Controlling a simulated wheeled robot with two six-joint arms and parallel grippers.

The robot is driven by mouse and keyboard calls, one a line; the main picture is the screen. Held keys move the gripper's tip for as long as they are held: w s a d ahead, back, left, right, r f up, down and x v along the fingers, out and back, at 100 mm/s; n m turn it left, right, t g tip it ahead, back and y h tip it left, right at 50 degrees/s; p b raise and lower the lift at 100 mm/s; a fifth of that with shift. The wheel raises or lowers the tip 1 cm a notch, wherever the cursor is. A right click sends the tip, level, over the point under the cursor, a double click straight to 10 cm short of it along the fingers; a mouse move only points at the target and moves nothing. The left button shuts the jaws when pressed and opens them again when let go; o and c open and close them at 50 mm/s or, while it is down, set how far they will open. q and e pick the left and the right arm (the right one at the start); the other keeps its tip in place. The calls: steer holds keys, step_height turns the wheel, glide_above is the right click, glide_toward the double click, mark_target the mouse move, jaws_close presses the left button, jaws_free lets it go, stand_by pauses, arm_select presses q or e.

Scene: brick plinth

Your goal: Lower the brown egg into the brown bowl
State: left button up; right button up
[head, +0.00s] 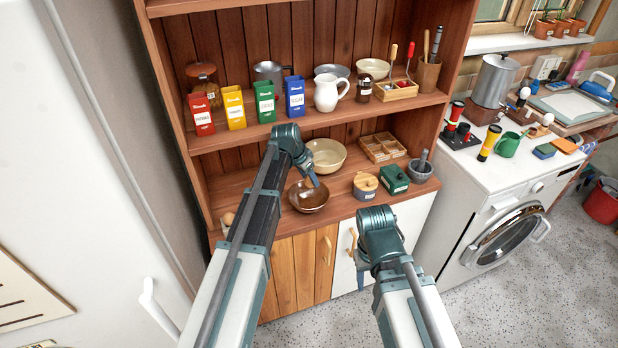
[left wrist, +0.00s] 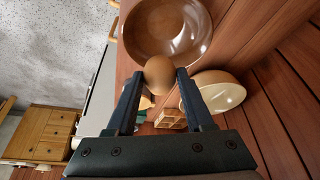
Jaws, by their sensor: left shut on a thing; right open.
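The brown bowl (head: 308,201) stands on the counter of the wooden dresser. In the left wrist view the bowl (left wrist: 165,28) lies just beyond my fingertips, its hollow facing the camera. My left gripper (head: 311,181) is shut on the brown egg (left wrist: 159,74), which sits between the two fingertips (left wrist: 160,77). In the wrist view the egg overlaps the bowl's near rim. In the head view the fingertips are at the bowl's back edge, and the exact height above it is unclear. My right gripper (head: 361,278) is in front of the dresser, open and partly hidden behind its wrist.
A cream bowl (head: 326,156) stands behind the brown bowl, and it also shows in the left wrist view (left wrist: 222,92). A wooden divided box (head: 381,148), a lidded pot (head: 365,186), a green box (head: 395,180) and a mortar (head: 420,171) stand to the right.

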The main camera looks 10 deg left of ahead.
arm_select(q)
steer(key=shift+f+b, duration=2.7)
steer(key=shift+b, duration=0.05)
steer(key=shift+f+b, duration=2.3)
stand_by(0.4)
steer(key=o, duration=0.9)
steer(key=shift+c, duration=0.2)
steer(key=shift+r, duration=0.1)
steer(key=p+v, duration=1.3)
steer(key=shift+r, duration=0.35)
